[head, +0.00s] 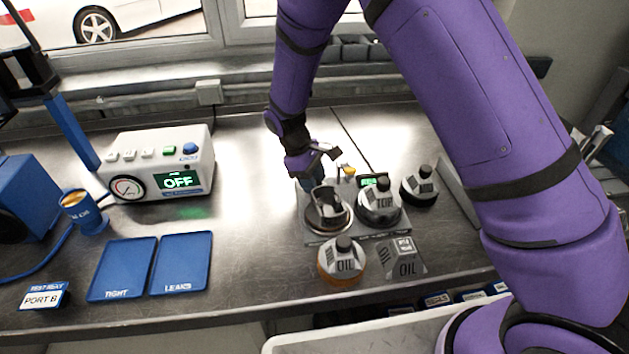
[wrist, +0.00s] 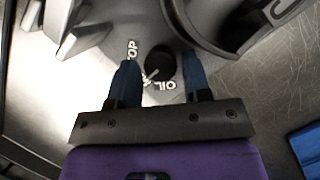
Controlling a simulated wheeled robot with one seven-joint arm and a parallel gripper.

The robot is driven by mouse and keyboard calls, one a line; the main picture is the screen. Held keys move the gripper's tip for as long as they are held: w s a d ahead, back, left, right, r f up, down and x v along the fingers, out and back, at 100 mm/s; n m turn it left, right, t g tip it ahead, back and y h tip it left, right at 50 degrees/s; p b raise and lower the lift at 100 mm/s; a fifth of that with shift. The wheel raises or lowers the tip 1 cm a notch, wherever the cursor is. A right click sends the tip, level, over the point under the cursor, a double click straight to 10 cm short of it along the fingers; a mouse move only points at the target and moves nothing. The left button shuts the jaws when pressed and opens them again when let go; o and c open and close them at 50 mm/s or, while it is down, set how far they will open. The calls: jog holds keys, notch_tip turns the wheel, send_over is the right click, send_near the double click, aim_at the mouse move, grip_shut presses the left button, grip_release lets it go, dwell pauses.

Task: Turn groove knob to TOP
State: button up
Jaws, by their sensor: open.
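The groove knob (wrist: 160,65) is a small round black knob on a grey plate, seen in the wrist view between the printed words TOP and OIL. Its short white pointer line slants toward the lower left of the picture, on the side between the two words; I cannot tell exactly which it marks. My gripper (wrist: 161,83) is open, with one dark blue finger on each side of the knob. Whether the fingers touch it is unclear. In the head view my gripper (head: 313,184) points down at the back left of the grey fixture (head: 312,239), and the knob is hidden there.
A metal ring-shaped holder (head: 326,218) stands close to my gripper. A TOP-marked part (head: 379,205), a black-based part (head: 419,187), an OIL-marked part (head: 341,262) and an OIL block (head: 404,260) crowd around. The tester box (head: 160,163) reads OFF. Bench left of the fixture is clear.

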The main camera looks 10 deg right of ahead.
jog(key=shift+s+d+f, duration=0.1)
jog(key=shift+d+f, duration=0.05)
jog(key=shift+f, duration=0.2)
jog(key=shift+c, duration=0.3)
jog(key=c, duration=0.6)
jog(key=shift+o, duration=0.2)
jog(key=shift+m, duration=0.3)
jog(key=m+g+y, duration=0.1)
jog(key=m, duration=0.3)
jog(key=shift+d+m, duration=0.1)
jog(key=shift+m, duration=0.2)
jog(key=m+g+y, duration=0.1)
jog(key=m+y, duration=0.1)
jog(key=m, duration=0.3)
jog(key=shift+m, duration=0.3)
jog(key=shift+y, duration=0.4)
